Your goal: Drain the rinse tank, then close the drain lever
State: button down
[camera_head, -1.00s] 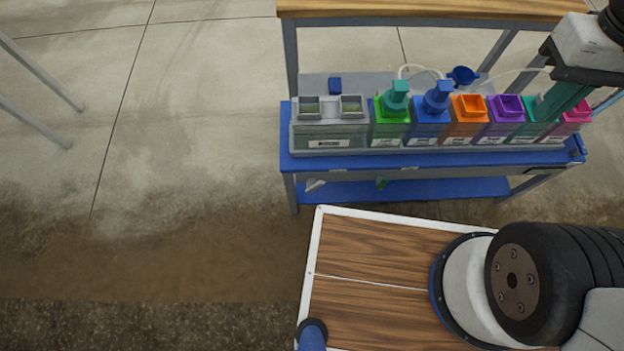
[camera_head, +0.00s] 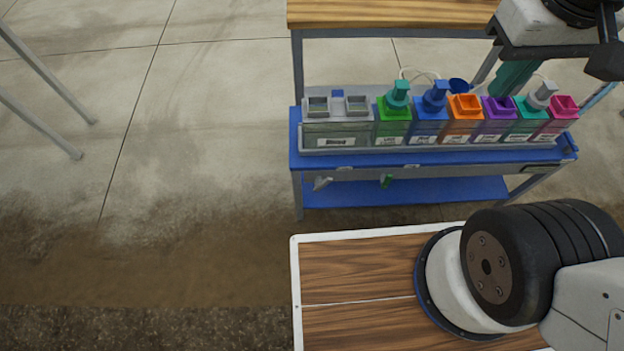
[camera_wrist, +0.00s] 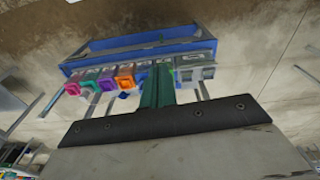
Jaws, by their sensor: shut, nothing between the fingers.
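A clear-grey tank with two square openings (camera_head: 337,127) stands at the left end of the row on the blue bench; its label is too small to read, so I cannot confirm it is the rinse tank. Below the bench's front edge hang a light grey lever (camera_head: 322,184) and a green lever (camera_head: 387,181), both tilted; I cannot tell whether either is open. My gripper (camera_head: 512,82), with teal fingers, is shut and empty above and behind the right part of the row. In the wrist view my gripper (camera_wrist: 160,75) points toward the bench, with the grey tank (camera_wrist: 195,72) right of the fingers.
Several coloured containers, including green (camera_head: 391,122), orange (camera_head: 464,120) and purple (camera_head: 498,120), fill the rest of the row. Some have upright pump tops. A wooden tabletop (camera_head: 390,13) stands behind.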

jog(key=w+a+f+n+g+h, duration=0.15)
jog(key=w+a+f+n, duration=0.25)
jog(key=w+a+f, duration=0.45)
jog(key=w+a+f+n+g+h, duration=0.15)
jog(key=w+a+f+n, duration=0.3)
jog(key=w, duration=0.75)
jog(key=w+a+f+n+t+h, duration=0.1)
jog(key=a+f+n, duration=0.1)
jog(key=a+f, duration=0.45)
jog(key=w+a+f+n+h, duration=0.15)
jog(key=a+f, duration=0.25)
jog(key=f, duration=0.6)
jog(key=n, duration=0.5)
send_near(324, 181)
jog(key=shift+t+h, duration=0.25)
jog(key=shift+t, duration=0.05)
jog(key=x, duration=0.3)
jog(key=a+x, duration=0.1)
jog(key=x, duration=0.1)
jog(key=shift+s+f, duration=0.25)
jog(key=shift+f, duration=0.1)
jog(key=shift+d+f, duration=0.3)
jog(key=shift+d, duration=0.3)
